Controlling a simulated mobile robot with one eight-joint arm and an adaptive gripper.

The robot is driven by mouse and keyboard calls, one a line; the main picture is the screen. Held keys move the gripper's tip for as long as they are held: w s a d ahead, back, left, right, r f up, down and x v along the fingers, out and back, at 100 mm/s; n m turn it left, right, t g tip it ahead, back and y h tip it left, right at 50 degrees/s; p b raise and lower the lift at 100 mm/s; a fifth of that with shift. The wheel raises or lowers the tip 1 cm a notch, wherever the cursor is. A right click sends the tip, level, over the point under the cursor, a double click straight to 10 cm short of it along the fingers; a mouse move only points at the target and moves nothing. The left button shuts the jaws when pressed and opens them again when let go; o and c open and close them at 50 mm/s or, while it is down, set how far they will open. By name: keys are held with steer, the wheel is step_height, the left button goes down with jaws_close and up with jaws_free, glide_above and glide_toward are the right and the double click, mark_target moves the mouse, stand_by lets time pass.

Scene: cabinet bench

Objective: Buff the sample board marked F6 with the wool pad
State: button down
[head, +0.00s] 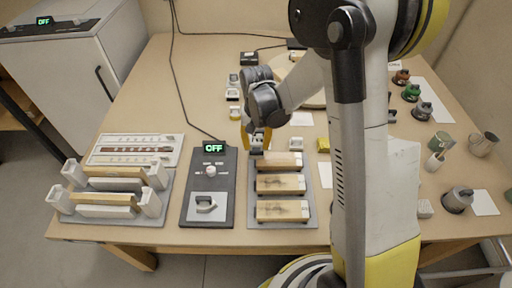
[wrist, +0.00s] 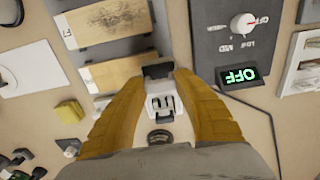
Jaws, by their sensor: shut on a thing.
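My gripper (head: 257,142) is low over the bench, just behind the sample boards, pointing down. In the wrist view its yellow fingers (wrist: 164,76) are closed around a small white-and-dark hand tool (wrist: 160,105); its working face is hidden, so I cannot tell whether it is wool. Three wooden sample boards lie on a grey tray: a back one (head: 281,161), a middle one (head: 281,184) and a front one (head: 282,211). They show dark smudges. A small label (wrist: 69,38) beside one board is too small to read surely.
A dark control unit (head: 224,185) with a dial reads OFF left of the boards. A rack (head: 115,199) stands further left. A yellow block (head: 323,145) and a small white-topped block (head: 295,143) lie near the gripper. Cups and pots (head: 457,199) are at the right.

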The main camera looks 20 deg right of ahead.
steer(key=shift+r+p, duration=1.65)
steer(key=shift+r, duration=1)
steer(key=shift+w, duration=0.1)
